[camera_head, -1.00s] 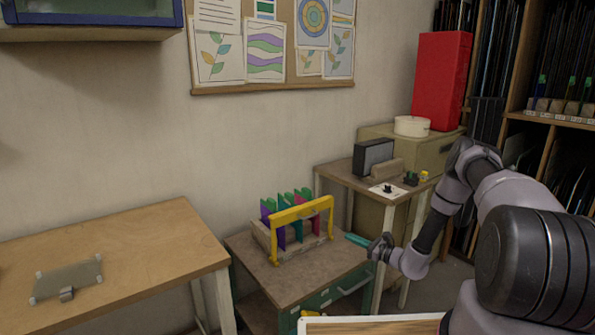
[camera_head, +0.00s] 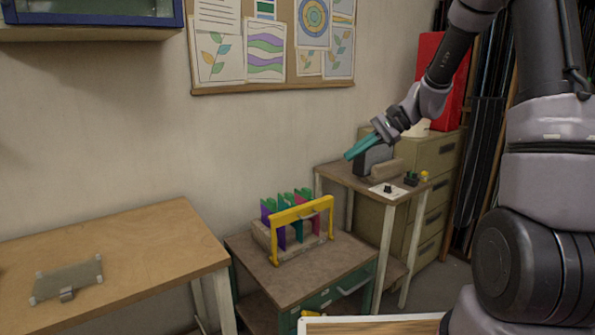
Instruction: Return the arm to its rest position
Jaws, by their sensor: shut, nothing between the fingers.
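My gripper (camera_head: 350,154) is at upper right of centre in the head view, at the end of my raised arm. Its teal fingers point left and slightly down. They are shut with nothing held. The gripper is in the air and touches nothing that I can see. In the picture it overlaps the dark box (camera_head: 373,164) on the small side table (camera_head: 341,174) and hides part of it.
A rack with a yellow handle (camera_head: 301,212) holds several coloured panels on a low cabinet (camera_head: 296,281). A wooden table (camera_head: 142,252) with a grey plate (camera_head: 67,279) stands at left. A red box (camera_head: 429,62) and a drawer cabinet (camera_head: 436,158) are behind my arm.

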